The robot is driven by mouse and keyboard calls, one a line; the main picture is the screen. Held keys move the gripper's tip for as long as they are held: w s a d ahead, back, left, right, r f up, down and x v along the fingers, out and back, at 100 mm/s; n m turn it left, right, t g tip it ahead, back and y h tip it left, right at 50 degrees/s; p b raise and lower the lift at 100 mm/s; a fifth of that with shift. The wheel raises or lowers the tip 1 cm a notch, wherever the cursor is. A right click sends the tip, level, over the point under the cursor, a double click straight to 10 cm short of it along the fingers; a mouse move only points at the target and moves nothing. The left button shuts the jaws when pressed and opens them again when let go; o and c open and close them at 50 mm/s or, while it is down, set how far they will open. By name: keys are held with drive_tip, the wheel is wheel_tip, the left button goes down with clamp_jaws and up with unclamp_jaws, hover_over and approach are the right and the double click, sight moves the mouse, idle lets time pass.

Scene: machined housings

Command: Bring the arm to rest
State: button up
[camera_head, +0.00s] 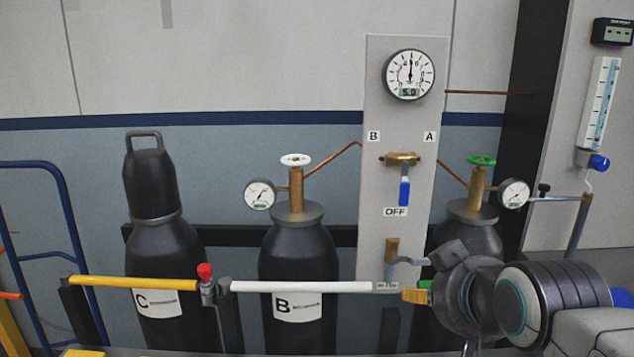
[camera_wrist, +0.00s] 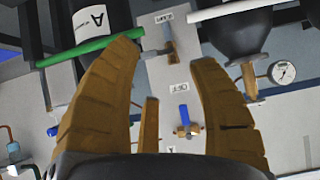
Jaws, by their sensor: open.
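My gripper (camera_head: 416,296) shows in the head view at the lower right, its brown fingertip seen side-on in front of the panel's lower right edge, with my arm reaching in from the right. In the wrist view my gripper (camera_wrist: 167,54) is open, two ribbed brown fingers wide apart with nothing between them. Beyond them the upright grey panel (camera_head: 377,70) fills the gap, turned upside down in that view. Its blue lever (camera_head: 404,191) hangs down above the OFF label. The blue lever also shows in the wrist view (camera_wrist: 184,113), between the fingers.
Black cylinders C (camera_head: 162,245) and B (camera_head: 298,250) stand left; a third (camera_head: 468,236) is partly behind my arm. Yellow (camera_head: 133,283) and white (camera_head: 300,287) bars cross in front. The green bar (camera_wrist: 90,49) lies near the left finger. A blue trolley frame (camera_head: 60,180) stands far left.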

drive_tip(key=s+f+g+p, duration=0.2)
drive_tip(key=s+g+p, duration=0.5)
drive_tip(key=s+p, duration=0.5)
drive_tip(key=shift+s+p, duration=0.4)
drive_tip(key=shift+s, duration=1.7)
